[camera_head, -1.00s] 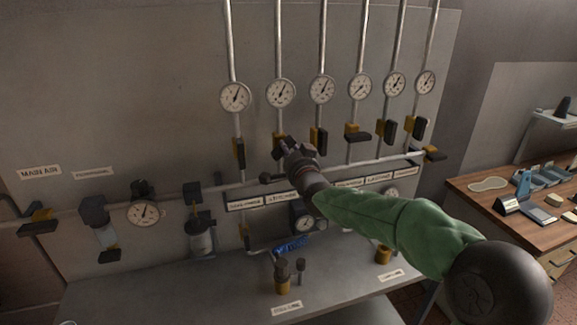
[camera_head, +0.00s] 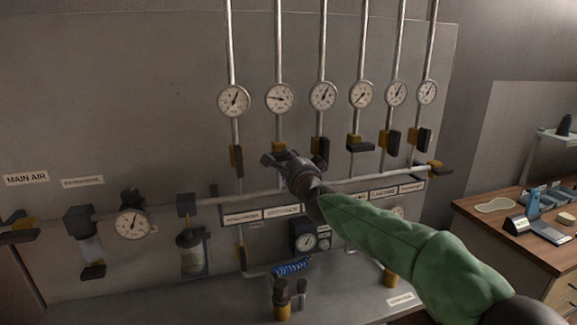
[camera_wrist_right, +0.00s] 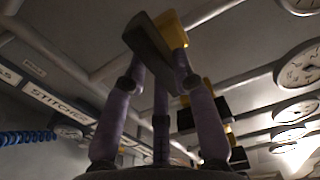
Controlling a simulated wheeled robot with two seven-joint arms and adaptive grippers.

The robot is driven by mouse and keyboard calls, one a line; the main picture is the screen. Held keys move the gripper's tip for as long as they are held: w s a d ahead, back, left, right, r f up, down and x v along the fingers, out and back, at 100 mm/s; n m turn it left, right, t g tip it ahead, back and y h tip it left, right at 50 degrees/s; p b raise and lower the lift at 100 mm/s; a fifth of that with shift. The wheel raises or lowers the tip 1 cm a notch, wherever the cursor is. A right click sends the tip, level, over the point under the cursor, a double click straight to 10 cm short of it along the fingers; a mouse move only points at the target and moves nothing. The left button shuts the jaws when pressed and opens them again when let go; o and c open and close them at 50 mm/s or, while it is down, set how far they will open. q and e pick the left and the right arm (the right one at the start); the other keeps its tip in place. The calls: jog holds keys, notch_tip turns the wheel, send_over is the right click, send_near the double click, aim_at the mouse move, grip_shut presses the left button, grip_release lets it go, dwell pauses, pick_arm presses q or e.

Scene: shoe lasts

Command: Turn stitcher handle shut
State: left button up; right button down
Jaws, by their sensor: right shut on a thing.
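The stitcher handle, a dark lever (camera_wrist_right: 148,48) on a yellow valve body (camera_wrist_right: 172,30), is in the upper middle of the right wrist view. My right gripper (camera_wrist_right: 157,72) is shut on the lever, with fingers on both sides of it. In the head view the right gripper (camera_head: 284,160) is at the second pipe from the left and mostly hides this valve. The STITCHER label (camera_wrist_right: 62,103) reads at the left of the wrist view. The gauge (camera_head: 280,98) above this valve has its needle pointing left. My left gripper is not in view.
Dark-levered yellow valves stand on the neighbouring pipes, the nearest at left (camera_head: 236,160) and right (camera_head: 319,146). A horizontal pipe (camera_head: 360,179) runs below them. A bench (camera_head: 350,290) with fittings lies below, and a wooden desk (camera_head: 480,222) stands at the right.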

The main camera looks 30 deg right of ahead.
dwell(0.5)
jog(key=c, duration=1)
grip_release()
jog(key=v, duration=1.2)
